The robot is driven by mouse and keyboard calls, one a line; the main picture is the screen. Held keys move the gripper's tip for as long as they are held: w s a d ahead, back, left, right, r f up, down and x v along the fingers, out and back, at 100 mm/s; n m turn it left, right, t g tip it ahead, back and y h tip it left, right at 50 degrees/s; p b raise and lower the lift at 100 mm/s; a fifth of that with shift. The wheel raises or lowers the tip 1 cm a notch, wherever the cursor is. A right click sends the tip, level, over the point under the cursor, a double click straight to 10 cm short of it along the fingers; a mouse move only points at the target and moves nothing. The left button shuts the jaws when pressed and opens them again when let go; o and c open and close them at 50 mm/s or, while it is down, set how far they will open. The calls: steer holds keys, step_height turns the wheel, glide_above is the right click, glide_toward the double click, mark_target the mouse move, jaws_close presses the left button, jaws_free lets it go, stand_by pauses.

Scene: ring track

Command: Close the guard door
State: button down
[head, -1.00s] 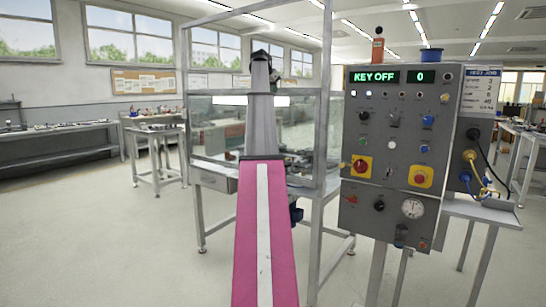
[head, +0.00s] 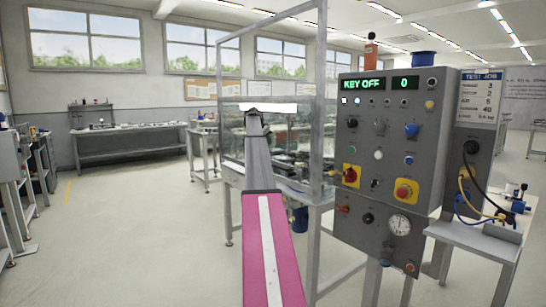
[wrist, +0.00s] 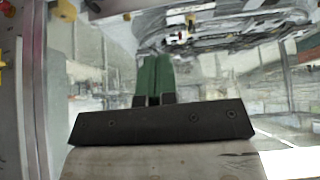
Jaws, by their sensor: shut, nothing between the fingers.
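The guard is a tall grey metal frame (head: 323,110) with clear panels around a bench, left of the control panel. A clear panel (head: 232,140) fills its lower half. I cannot tell for sure which panel is the door or how far it stands open. My arm reaches forward to the guard, its end overlapping the clear panels in the head view. My gripper (wrist: 155,75) shows in the wrist view as two dark green fingers pressed together, holding nothing. A grey upright post (wrist: 34,100) stands left of the fingers. I cannot tell whether the fingers touch anything.
The control panel (head: 375,155) reads KEY OFF and 0, with an emergency button (head: 405,191). A side table (head: 480,238) with hoses stands right of it. A workbench (head: 130,145) is along the back wall. The floor (head: 120,250) at left is clear.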

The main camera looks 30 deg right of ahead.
glide_above(274, 166)
steer(key=d, duration=0.1)
steer(key=f, duration=0.8)
steer(key=shift+w+f, duration=0.2)
steer(key=shift+w, duration=0.05)
steer(key=shift+a+f, duration=0.2)
steer(key=shift+f, duration=0.35)
steer(key=shift+a+f, duration=0.2)
steer(key=shift+f, duration=0.35)
steer(key=shift+a+f, duration=0.1)
steer(key=shift+f, duration=0.6)
steer(key=shift+s+f, duration=0.1)
steer(key=shift+f, duration=2.45)
steer(key=shift+a+f, duration=0.1)
